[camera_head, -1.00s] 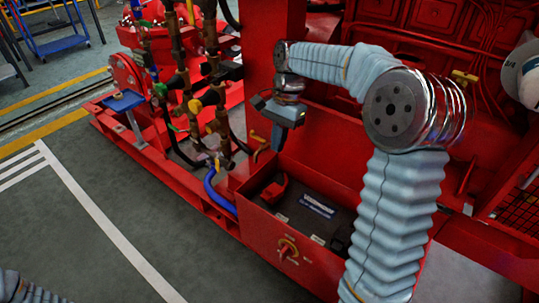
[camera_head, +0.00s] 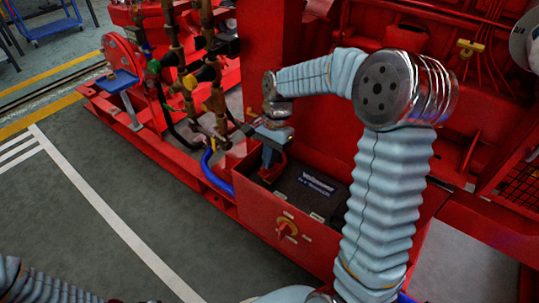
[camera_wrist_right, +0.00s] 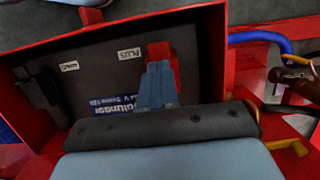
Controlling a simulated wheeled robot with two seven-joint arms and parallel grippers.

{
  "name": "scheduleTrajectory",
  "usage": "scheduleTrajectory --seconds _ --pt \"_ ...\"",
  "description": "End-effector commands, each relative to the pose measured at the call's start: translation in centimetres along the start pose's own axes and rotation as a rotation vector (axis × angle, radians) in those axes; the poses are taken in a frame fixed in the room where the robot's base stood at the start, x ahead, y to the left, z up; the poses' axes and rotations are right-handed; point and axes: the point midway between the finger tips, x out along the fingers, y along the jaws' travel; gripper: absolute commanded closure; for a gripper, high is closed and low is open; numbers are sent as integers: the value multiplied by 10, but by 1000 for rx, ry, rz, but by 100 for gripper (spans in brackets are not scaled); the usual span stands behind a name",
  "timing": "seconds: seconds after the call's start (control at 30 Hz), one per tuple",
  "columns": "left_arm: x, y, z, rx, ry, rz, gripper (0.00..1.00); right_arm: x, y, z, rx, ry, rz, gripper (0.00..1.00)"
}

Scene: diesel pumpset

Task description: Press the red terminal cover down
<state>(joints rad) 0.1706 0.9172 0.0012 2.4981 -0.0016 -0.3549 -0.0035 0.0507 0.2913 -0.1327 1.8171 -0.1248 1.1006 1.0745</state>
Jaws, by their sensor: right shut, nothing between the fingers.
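The red terminal cover (camera_head: 279,161) is on top of the black battery (camera_head: 318,201), at its left end, by the gripper. In the right wrist view the cover (camera_wrist_right: 159,49) shows beside the PLUS label, partly behind the fingers. My right gripper (camera_head: 267,164) points down at the cover with its blue fingers shut and empty. In the wrist view the fingertips (camera_wrist_right: 159,64) overlap the cover; I cannot tell whether they touch it. Whether the cover is raised or down is hidden by the fingers. My left gripper is out of view; only its arm sleeve shows at lower left.
The battery sits in a red open box (camera_head: 258,215) with raised walls and a red rotary switch (camera_head: 287,228) on the front. A blue hose (camera_head: 209,172) and brass valves (camera_head: 189,82) stand left of it. The grey floor at front left is clear.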

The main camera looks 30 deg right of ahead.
Motion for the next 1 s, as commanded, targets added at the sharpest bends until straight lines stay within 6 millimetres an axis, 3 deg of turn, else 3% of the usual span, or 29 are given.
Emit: scheduleTrajectory --seconds 0.5,1.0 --pt "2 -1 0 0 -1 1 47 18 0 16 0 131 1 100" --pt "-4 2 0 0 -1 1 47 12 0 11 2 130 2 100"
